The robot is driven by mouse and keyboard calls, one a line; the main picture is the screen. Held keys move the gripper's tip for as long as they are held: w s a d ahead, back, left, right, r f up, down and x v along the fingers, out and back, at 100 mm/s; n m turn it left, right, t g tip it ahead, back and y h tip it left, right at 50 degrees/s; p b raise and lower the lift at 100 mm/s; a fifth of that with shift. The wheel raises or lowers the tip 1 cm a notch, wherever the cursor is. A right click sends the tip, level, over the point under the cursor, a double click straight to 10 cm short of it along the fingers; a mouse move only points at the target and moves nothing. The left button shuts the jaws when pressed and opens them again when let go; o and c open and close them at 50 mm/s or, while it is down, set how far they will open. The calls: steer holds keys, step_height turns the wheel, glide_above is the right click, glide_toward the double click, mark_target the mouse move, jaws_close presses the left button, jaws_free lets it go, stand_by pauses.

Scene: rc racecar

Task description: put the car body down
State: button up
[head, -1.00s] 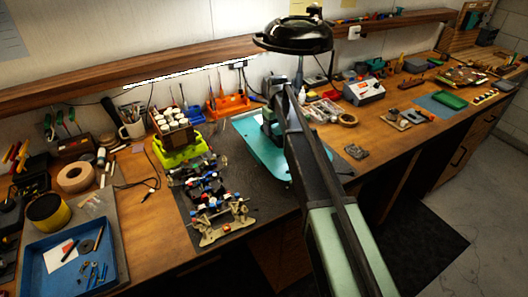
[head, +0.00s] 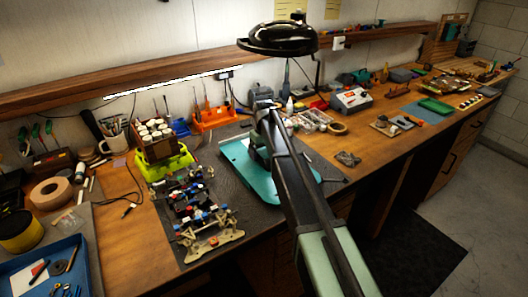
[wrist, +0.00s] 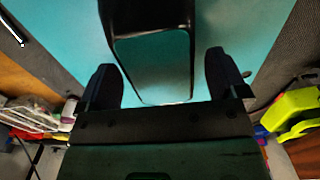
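A teal tray (head: 292,190) lies on the dark mat in the head view; its surface also fills much of the wrist view (wrist: 245,25). A black shape with a rounded teal panel, seemingly the car body (wrist: 152,20), is between my fingers in the wrist view. My gripper (wrist: 163,75) has its fingers wide apart, one on each side of it. In the head view my arm covers the car body and most of my gripper.
Left of the tray is the car chassis (head: 205,215) on the mat (head: 248,222). Behind it stand a yellow-green stand (head: 168,168) and an orange holder (head: 215,117). A black lamp (head: 278,38) hangs above. A blue parts tray (head: 45,275) is at front left.

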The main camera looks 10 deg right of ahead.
step_height(320, 180, up, 13)
steer(key=p, duration=1.3)
steer(key=s+m, duration=0.1)
steer(key=s, duration=1.1)
steer(key=s+d+m, duration=0.1)
steer(key=s+m, duration=0.1)
steer(key=s, duration=1)
steer(key=s+m, duration=0.1)
steer(key=s, duration=1.2)
steer(key=shift+d+f+m+b, duration=0.3)
steer(key=shift+f+b, duration=0.05)
